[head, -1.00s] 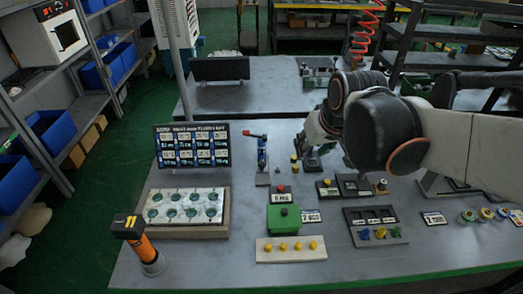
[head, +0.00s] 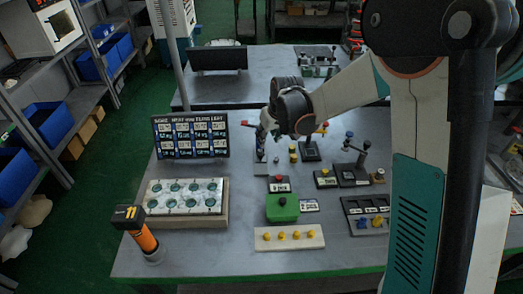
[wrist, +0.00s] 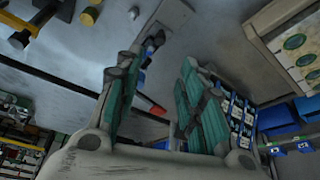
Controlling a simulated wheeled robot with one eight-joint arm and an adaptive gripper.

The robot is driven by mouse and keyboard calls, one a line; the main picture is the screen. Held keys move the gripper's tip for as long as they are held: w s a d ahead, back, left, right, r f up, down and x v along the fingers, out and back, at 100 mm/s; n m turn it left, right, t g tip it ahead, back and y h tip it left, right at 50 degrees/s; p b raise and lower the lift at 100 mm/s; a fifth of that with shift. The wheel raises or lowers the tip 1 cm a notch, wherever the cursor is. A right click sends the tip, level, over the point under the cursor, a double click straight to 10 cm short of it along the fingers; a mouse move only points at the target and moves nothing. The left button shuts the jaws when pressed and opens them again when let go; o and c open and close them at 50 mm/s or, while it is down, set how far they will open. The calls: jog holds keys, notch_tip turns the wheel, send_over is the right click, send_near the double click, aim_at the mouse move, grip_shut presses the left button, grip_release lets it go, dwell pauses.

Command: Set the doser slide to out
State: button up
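No readable label marks the doser slide, so I cannot tell for certain which fixture it is. A small blue upright fitting with a red lever end stands on a narrow grey plate (wrist: 172,22) in the wrist view; its red end (wrist: 158,110) shows between my fingers. In the head view my gripper (head: 267,122) is over this fitting (head: 261,143) and hides its top. In the wrist view my gripper (wrist: 160,66) is open, its two green-padded fingers well apart with nothing clamped. A short yellow-topped post (head: 293,153) stands just right of the fitting.
A green box (head: 282,208), a red button (head: 279,179) and a board of yellow knobs (head: 289,238) are nearer. A lever fixture (head: 352,172) stands right. My arm covers the right side.

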aim_at(261, 154)
jog(key=b+x, duration=0.3)
jog(key=x, duration=1)
jog(key=shift+w+f+b, duration=0.1)
jog(key=shift+f+b, duration=0.15)
jog(key=shift+b, duration=0.1)
jog(key=shift+c, duration=0.2)
grip_shut()
